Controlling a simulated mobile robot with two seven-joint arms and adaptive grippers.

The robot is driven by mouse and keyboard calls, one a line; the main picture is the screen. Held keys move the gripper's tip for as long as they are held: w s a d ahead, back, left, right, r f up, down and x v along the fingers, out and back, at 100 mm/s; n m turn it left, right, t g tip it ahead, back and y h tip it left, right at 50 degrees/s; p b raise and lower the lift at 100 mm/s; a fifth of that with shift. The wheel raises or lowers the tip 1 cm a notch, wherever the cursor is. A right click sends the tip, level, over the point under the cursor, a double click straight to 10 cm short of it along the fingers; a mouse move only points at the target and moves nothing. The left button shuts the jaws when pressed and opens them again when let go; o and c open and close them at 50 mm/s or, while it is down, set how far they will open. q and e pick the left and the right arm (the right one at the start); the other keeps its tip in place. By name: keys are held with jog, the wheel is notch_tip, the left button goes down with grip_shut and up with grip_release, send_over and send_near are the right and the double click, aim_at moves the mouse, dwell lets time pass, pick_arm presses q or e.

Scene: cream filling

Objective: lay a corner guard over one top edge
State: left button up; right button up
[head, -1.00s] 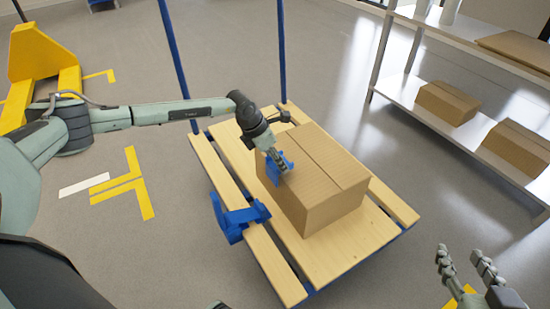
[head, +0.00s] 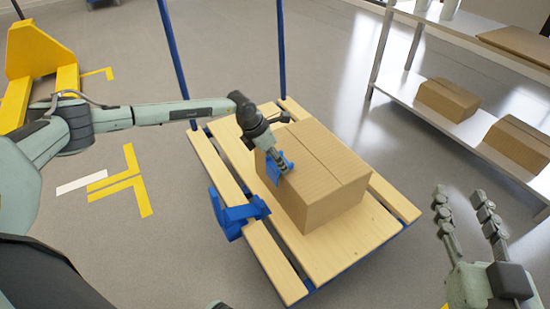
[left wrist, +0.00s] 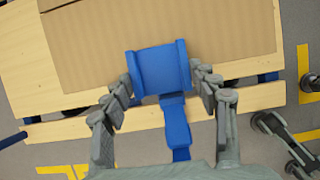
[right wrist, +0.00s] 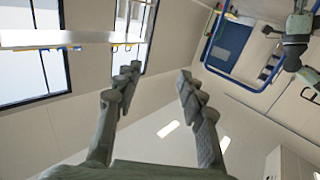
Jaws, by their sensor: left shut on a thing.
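A closed cardboard box (head: 318,170) stands on the wooden slatted cart (head: 330,262). My left gripper (head: 283,167) is at the box's left side, by its near-left top edge, and is shut on a blue corner guard (left wrist: 160,68). In the left wrist view the guard sits between the two fingers (left wrist: 163,84) and overlaps the cardboard. I cannot tell whether it touches the box. A second blue piece (head: 236,214) sits on the cart's left slats, apart from the box. My right gripper (head: 462,200) is open and empty, off the cart's right side.
A shelf (head: 415,105) with more boxes (head: 448,100) stands at the right. Blue upright posts (head: 281,45) rise from the cart's far end. A yellow pallet jack (head: 38,65) is at the far left. The floor between cart and shelf is clear.

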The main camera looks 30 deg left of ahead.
pick_arm(q)
jog(key=shift+w+d+f+b, duration=0.3)
jog(key=shift+w+f+b, duration=0.05)
jog(key=shift+w, duration=0.1)
pick_arm(e)
jog(key=shift+s+a+r+t+y, duration=0.15)
jog(key=shift+a+r+t+y, duration=0.15)
jog(key=shift+r, duration=0.4)
jog(key=shift+s+a+r+t+y, duration=0.15)
jog(key=shift+a+r+t, duration=0.15)
jog(key=shift+r, duration=0.45)
jog(key=shift+s+a+r+t+y, duration=0.1)
jog(key=shift+a+r+t+y, duration=0.25)
jog(key=shift+r, duration=0.35)
jog(key=shift+d, duration=0.15)
pick_arm(q)
jog(key=shift+w+d+f, duration=0.15)
jog(key=shift+w+f, duration=0.05)
jog(key=shift+w, duration=0.05)
pick_arm(e)
jog(key=shift+f, duration=0.25)
pick_arm(q)
jog(key=o, duration=1.2)
